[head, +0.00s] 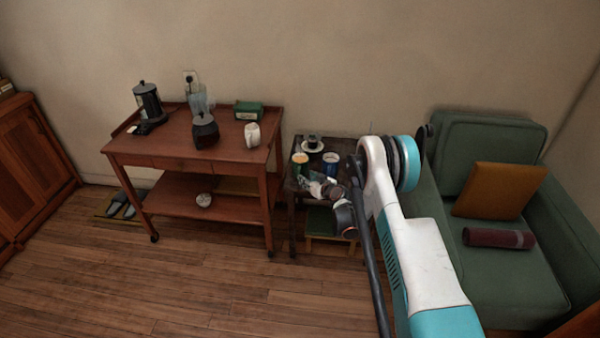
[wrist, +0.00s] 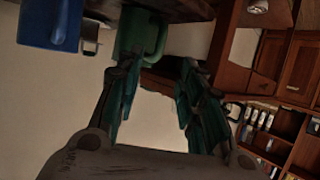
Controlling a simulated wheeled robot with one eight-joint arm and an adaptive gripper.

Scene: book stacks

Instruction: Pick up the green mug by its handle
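My gripper (wrist: 158,66) is open and empty. Its fingertips are close to the mug, the left one near its body; contact cannot be told.
A blue mug (head: 331,159) stands to the right of the green one; it also shows in the wrist view (wrist: 48,22). A cup on a saucer (head: 312,143) is behind them. A wooden trolley (head: 180,146) is left, a green armchair (head: 515,280) right.

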